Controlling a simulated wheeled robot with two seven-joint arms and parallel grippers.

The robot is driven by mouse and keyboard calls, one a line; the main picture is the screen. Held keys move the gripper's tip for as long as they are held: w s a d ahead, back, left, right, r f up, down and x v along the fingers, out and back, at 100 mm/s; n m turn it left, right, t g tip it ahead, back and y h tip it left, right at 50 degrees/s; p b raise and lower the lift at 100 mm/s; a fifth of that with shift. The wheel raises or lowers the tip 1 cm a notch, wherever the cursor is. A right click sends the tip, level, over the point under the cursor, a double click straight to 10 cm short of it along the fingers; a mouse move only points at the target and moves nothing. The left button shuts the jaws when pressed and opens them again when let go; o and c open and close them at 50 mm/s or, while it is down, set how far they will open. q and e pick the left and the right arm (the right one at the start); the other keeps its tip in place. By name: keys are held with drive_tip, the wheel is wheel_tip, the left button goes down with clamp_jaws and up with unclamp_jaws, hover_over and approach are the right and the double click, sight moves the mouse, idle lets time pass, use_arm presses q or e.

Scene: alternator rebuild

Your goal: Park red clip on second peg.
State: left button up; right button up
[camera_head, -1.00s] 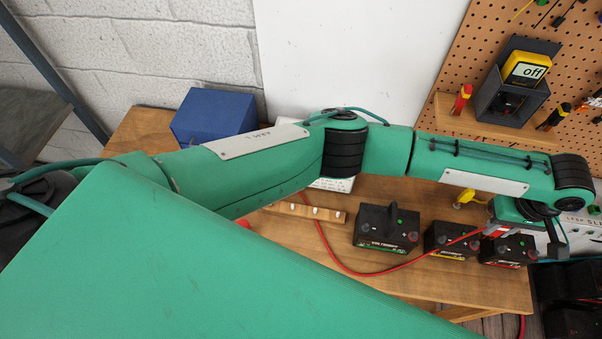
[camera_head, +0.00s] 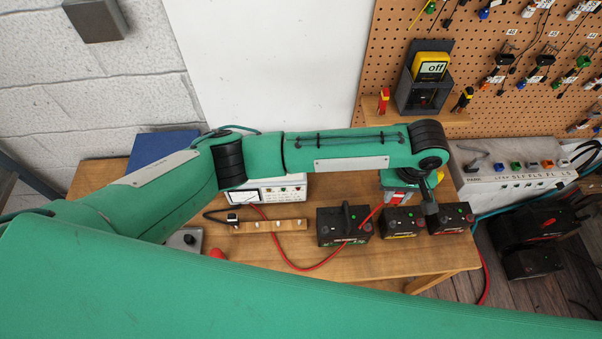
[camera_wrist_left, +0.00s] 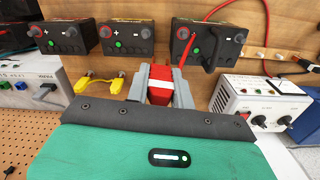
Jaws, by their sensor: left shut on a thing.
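My left gripper (camera_head: 402,197) is near the back of the bench, by the middle battery. In the left wrist view its grey fingers (camera_wrist_left: 155,88) are shut on the red clip (camera_wrist_left: 160,80), which has a pale band. A red cable (camera_head: 318,266) trails from the clip area past the large battery toward the left. The wooden peg rail (camera_head: 268,227) with several white pegs lies left of the batteries. A black clip (camera_head: 232,218) is at the rail's left end; whether it sits on a peg is hard to tell. My right gripper is out of view.
The large battery (camera_head: 343,228), middle battery (camera_head: 404,223) and right battery (camera_head: 451,219) stand in a row. A white tester (camera_head: 276,190) is behind the rail. The front of the bench (camera_head: 375,261) is fairly clear.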

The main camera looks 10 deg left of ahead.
use_arm(q)
drive_tip(key=s+a+m, duration=0.2)
drive_tip(key=s+a, duration=0.1)
drive_tip(key=a, duration=1.4)
drive_tip(key=s+a+m, duration=0.2)
drive_tip(key=a, duration=1.6)
drive_tip(key=b, duration=0.4)
hover_over(257, 223)
wheel_tip(257, 223, down, 13)
drive_tip(key=shift+r, duration=0.1)
drive_tip(key=shift+f, duration=0.6)
drive_tip(key=shift+f, duration=0.15)
drive_tip(key=shift+f+b, duration=0.45)
drive_tip(key=shift+f, duration=0.55)
drive_tip(key=o, duration=0.8)
